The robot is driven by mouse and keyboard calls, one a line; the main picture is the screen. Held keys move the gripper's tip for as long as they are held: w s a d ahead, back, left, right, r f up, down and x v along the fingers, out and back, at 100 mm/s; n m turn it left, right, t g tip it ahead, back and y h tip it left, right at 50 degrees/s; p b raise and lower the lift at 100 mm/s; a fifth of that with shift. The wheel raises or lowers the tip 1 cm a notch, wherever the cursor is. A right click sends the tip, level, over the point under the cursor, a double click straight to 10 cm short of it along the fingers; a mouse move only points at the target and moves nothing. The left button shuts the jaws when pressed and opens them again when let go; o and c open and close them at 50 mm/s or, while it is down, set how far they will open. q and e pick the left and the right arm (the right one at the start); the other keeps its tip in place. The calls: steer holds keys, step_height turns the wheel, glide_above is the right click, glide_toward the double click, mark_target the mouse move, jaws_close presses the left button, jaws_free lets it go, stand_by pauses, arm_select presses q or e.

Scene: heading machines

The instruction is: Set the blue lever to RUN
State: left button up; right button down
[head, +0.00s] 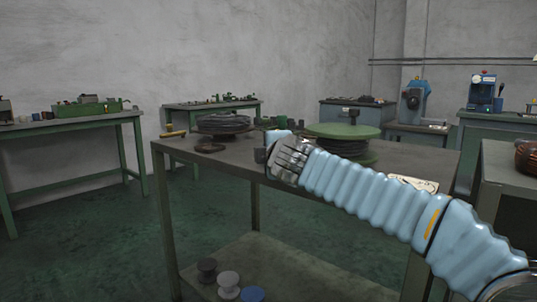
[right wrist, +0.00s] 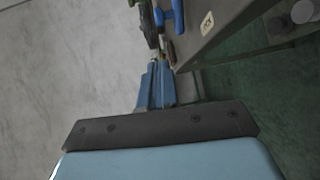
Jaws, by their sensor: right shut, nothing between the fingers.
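A blue handle-like part (right wrist: 175,14) shows at the top of the right wrist view, cut off by the edge. It looks like the blue lever, but its setting cannot be read. My right gripper (right wrist: 158,68) is shut and empty, its blue fingers pointing toward that part. The fingers appear short of the handle; contact cannot be judged. In the head view my right arm reaches in from the lower right over the middle bench (head: 390,158), and its wrist hides what lies behind it. My left gripper is in neither view.
A green reel (head: 345,131) and a dark coil (head: 222,123) stand on the middle bench. A pale plate (head: 413,183) lies near its right side. Several spools (head: 228,284) sit on the lower shelf. Blue machines (head: 415,102) stand farther back. Green floor is open at left.

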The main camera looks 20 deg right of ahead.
steer(key=shift+s+a+r, duration=0.1)
steer(key=shift+s+a, duration=0.1)
steer(key=shift+s, duration=0.4)
steer(key=shift+s+a, duration=0.2)
steer(key=shift+s, duration=0.35)
